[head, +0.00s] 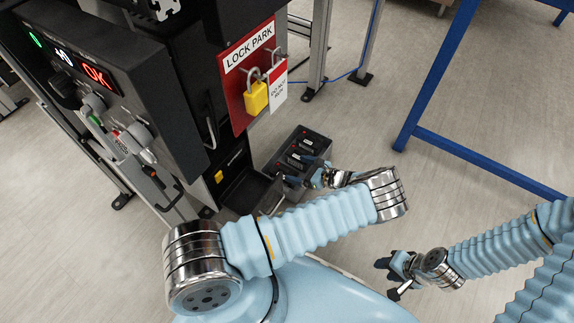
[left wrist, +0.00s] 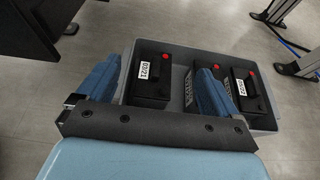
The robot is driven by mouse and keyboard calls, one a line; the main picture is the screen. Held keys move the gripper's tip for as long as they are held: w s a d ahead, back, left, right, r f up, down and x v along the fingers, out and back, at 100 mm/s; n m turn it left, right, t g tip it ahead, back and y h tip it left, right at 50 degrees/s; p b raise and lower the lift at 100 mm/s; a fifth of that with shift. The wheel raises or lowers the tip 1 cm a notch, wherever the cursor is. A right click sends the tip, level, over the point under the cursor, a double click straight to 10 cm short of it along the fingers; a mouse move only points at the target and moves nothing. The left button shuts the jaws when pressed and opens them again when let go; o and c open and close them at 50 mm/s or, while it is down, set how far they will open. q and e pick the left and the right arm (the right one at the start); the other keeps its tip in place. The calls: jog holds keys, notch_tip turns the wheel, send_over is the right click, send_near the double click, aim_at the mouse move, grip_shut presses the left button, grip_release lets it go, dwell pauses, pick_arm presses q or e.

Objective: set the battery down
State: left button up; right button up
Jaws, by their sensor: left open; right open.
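A grey crate (head: 317,136) stands on the floor beside the machine and holds black batteries with red caps. In the left wrist view the crate (left wrist: 180,50) shows three batteries: one at the left (left wrist: 152,92) labelled 03/21, one partly hidden behind a finger (left wrist: 190,92), and one at the right (left wrist: 256,105). My left gripper (head: 303,170) is open over the near part of the crate. In the left wrist view its blue fingers (left wrist: 155,82) stand apart, with the left battery between them in the picture; contact cannot be told. My right gripper (head: 392,272) is open and empty, away from the crate.
The black machine (head: 150,90) with a control panel (head: 75,65) rises left of the crate. A red lock board (head: 238,75) with a yellow padlock (head: 256,98) hangs above it. A blue frame (head: 440,75) stands at the right. The floor between is clear.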

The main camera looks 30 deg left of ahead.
pick_arm(q)
jog(key=shift+v, duration=1.65)
